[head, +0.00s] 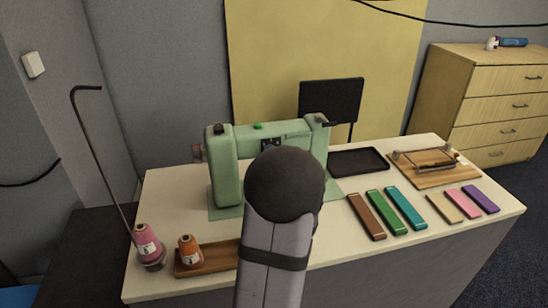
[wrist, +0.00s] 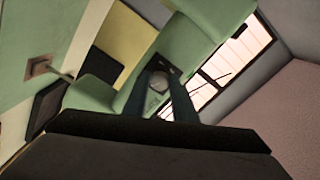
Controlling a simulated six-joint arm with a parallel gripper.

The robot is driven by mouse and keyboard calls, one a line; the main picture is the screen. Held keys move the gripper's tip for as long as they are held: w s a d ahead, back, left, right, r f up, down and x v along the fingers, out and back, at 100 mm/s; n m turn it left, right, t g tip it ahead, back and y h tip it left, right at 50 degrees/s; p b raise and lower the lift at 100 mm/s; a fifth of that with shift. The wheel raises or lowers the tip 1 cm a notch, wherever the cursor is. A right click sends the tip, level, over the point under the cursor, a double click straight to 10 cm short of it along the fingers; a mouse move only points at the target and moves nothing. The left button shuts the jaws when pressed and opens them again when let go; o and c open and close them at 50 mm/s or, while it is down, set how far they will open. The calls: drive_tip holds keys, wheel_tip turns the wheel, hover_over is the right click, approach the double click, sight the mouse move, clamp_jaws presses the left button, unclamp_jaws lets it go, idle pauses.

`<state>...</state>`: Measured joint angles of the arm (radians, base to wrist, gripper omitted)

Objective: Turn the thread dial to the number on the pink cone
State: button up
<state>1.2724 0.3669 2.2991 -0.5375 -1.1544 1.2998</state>
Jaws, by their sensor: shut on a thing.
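The light green sewing machine (head: 222,170) stands on the table, partly hidden behind my arm in the head view. Its green body also fills much of the wrist view (wrist: 205,40). My gripper (wrist: 160,84) is shut on a small pale round dial (wrist: 157,81) on the machine's face. One dark finger lies on each side of it. The dial's markings cannot be read. In the head view my arm hides the gripper. The pink cone (head: 147,241) stands upright at the table's front left corner. It bears a white label whose number is too small to read.
An orange cone (head: 189,251) stands on a wooden tray (head: 218,258) beside the pink cone. A tall thread stand (head: 101,155) rises at the left. Several coloured bars, a black tray (head: 358,162) and a wooden board (head: 432,177) lie on the right.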

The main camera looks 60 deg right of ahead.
drive_tip(key=o, duration=1)
drive_tip(key=b+v, duration=0.1)
drive_tip(key=v, duration=0.6)
drive_tip(key=shift+s+a, duration=0.15)
drive_tip(key=shift+s, duration=0.05)
